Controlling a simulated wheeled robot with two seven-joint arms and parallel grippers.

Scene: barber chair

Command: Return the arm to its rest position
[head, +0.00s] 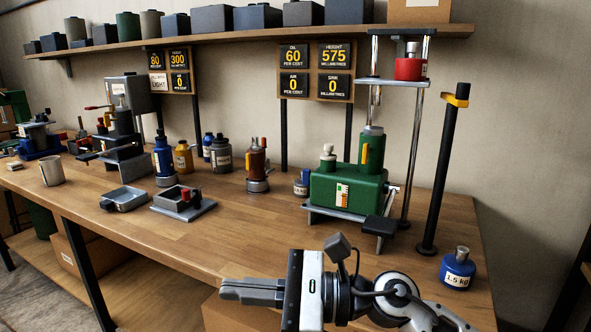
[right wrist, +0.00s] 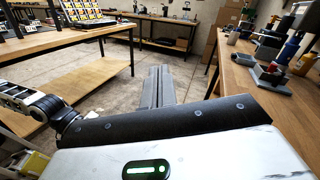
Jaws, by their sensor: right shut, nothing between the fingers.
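My right arm (head: 400,295) comes in at the bottom right of the head view, folded low before the front part of the workbench. My right gripper (head: 224,290) points left, its two grey fingers together with nothing between them. In the right wrist view the closed fingers (right wrist: 160,72) point out over open floor, with the workbench to their right. They touch nothing that I can see. My left gripper is in neither view.
Another table (right wrist: 60,42) stands left in the wrist view. The floor (right wrist: 200,75) between is clear.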

